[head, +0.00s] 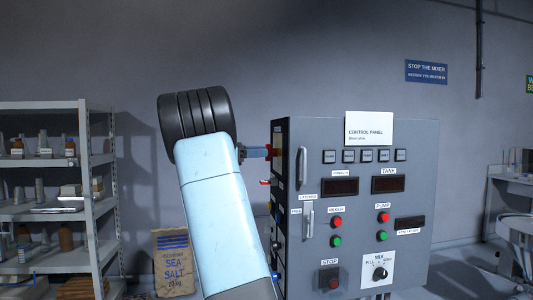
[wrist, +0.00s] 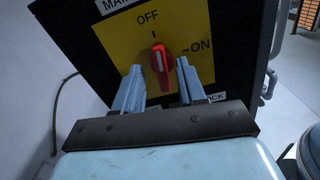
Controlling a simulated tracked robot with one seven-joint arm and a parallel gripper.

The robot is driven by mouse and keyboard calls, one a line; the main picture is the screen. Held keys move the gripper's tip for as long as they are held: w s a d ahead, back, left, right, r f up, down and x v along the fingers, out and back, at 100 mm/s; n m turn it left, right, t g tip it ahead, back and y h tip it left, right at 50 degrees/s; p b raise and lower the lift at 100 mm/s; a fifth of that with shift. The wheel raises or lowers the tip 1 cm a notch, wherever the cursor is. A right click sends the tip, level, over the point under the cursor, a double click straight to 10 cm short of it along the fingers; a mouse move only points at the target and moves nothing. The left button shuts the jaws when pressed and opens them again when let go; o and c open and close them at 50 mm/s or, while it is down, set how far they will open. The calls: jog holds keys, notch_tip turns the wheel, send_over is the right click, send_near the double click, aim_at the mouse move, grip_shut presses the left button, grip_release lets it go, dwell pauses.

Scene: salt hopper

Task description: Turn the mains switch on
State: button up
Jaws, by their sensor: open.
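The mains switch is a red rotary knob (wrist: 161,60) on a yellow plate (wrist: 198,22) marked OFF and ON, on a dark panel. The white line on the knob points up, toward the OFF mark; the ON mark is to its right. My gripper (wrist: 159,66) is open, with one blue finger on each side of the knob's lower part. I cannot tell whether either finger touches it. In the head view, my gripper (head: 255,152) reaches the left side of the grey control cabinet (head: 420,265); the knob is mostly hidden there.
The cabinet front carries mixer, pump and stop buttons, displays and a mix dial (head: 380,273). A handle (head: 302,167) is near its left edge. A metal shelf (head: 88,190) stands at left, and a sea salt sack (head: 172,265) sits behind my arm. A cable hangs beside the dark panel.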

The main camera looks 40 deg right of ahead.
aim_at(271, 152)
jog(key=shift+x, duration=1.55)
jog(key=shift+c, duration=0.3)
jog(key=c, duration=0.6)
